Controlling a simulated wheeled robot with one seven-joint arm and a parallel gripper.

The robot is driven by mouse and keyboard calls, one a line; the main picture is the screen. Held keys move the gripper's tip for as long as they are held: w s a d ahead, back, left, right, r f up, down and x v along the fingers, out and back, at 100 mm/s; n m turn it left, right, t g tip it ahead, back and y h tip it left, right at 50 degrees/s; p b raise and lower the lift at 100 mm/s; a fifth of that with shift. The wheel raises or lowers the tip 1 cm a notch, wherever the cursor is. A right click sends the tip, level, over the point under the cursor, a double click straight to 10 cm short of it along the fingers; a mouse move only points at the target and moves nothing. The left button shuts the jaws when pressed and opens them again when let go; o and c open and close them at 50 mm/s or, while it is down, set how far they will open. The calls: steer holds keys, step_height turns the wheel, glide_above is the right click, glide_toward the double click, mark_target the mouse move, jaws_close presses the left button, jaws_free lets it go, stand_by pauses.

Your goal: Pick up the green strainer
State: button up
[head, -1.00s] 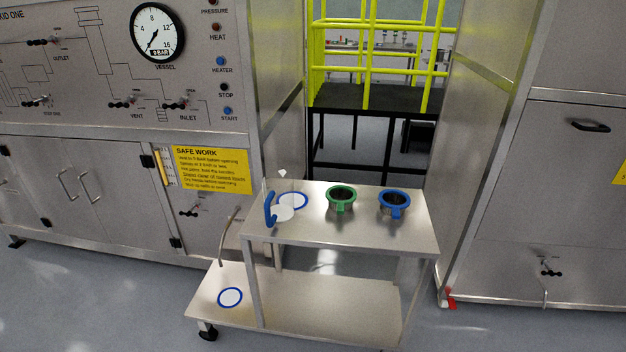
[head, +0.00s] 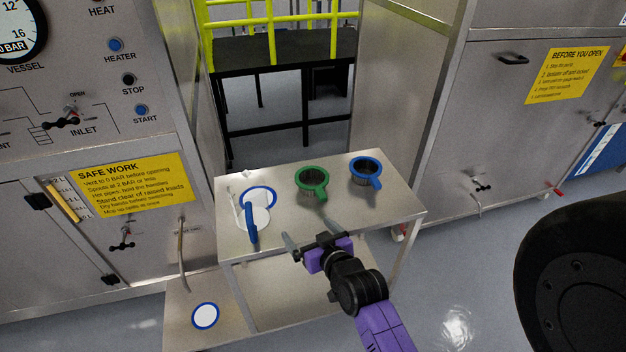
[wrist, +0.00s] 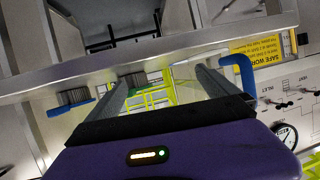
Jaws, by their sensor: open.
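The green strainer (head: 311,182) sits upright on the top of the steel cart, its handle pointing toward the cart's front edge. My gripper (head: 307,233) is open and empty, near the cart's front edge and apart from the strainer on its front side. In the wrist view, the dark bowl of a strainer (wrist: 132,79) shows at the tabletop between the open fingers (wrist: 160,80); its green rim is hard to make out there.
A blue strainer (head: 364,172) stands just right of the green one. The cart top (head: 285,232) has clear room at front.

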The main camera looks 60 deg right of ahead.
mark_target(324, 197)
steer(key=shift+m+g+h, duration=0.5)
steer(key=shift+g, duration=0.2)
steer(key=d, duration=0.3)
steer(key=d+r, duration=0.1)
steer(key=d, duration=0.3)
steer(key=d+r, duration=0.1)
steer(key=d, duration=0.2)
steer(key=shift+w+d+p, duration=0.1)
steer(key=shift+d+p, duration=0.15)
steer(key=shift+p, duration=0.05)
steer(key=x, duration=0.2)
steer(key=shift+d, duration=0.3)
steer(key=shift+p+x, duration=0.45)
steer(key=shift+x, duration=2.25)
steer(key=shift+a+f, duration=0.15)
steer(key=shift+a, duration=0.05)
steer(key=shift+c, duration=0.2)
steer(key=c, duration=1.4)
